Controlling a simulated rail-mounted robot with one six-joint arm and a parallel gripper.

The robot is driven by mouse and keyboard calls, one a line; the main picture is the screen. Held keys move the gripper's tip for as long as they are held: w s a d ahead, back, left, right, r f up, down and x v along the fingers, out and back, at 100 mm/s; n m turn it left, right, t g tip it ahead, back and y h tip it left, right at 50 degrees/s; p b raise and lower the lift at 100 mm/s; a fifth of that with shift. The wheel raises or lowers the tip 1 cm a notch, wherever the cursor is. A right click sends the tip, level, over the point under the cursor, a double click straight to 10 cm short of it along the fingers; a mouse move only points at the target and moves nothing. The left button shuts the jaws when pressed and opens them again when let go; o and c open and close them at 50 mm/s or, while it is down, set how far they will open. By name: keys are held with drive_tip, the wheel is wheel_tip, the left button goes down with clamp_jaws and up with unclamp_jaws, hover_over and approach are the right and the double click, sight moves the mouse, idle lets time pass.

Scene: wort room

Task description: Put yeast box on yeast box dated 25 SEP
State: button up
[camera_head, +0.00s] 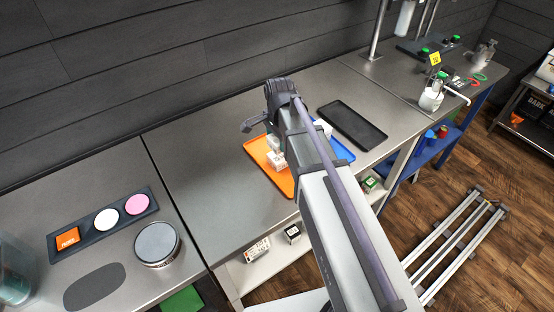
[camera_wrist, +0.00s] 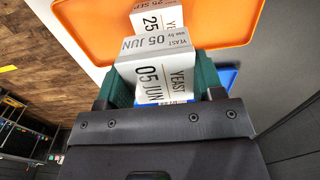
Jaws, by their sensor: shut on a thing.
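My gripper (camera_wrist: 160,82) is shut on a white yeast box (camera_wrist: 152,85) marked 05 JUN, held between its green fingers in the wrist view. Another white yeast box (camera_wrist: 150,22), marked 25 SEP, shows just beyond it over the orange tray (camera_wrist: 222,22). The held box overlaps part of the 25 SEP box in this view; I cannot tell whether they touch. In the head view, white boxes (camera_head: 275,161) show at the orange tray (camera_head: 256,147), partly hidden by my arm, and I cannot tell which is which.
A blue tray (camera_head: 342,150) lies right of the orange tray, partly hidden by my arm. A black tray (camera_head: 352,125) lies farther right. A dark holder (camera_head: 70,252) with coloured pieces and a round tin (camera_head: 157,244) stand at left. The counter left of the orange tray is clear.

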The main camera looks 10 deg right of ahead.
drive_tip(key=shift+f, duration=0.25)
wheel_tip(320, 180, down, 4)
drive_tip(key=b, duration=0.3)
drive_tip(key=shift+b, duration=0.35)
drive_tip(key=shift+r, duration=0.25)
drive_tip(key=shift+f, duration=0.15)
drive_tip(key=o, duration=0.9)
drive_tip(key=shift+o, duration=0.2)
wheel_tip(320, 180, up, 13)
drive_tip(key=p, duration=1.3)
drive_tip(key=shift+f, duration=0.15)
drive_tip(key=shift+s+f, duration=0.15)
drive_tip(key=shift+s, duration=0.15)
drive_tip(key=s+n, duration=1.3)
drive_tip(key=s, duration=0.1)
drive_tip(key=shift+n, duration=0.4)
drive_tip(key=f+b, duration=0.5)
drive_tip(key=shift+w, duration=0.2)
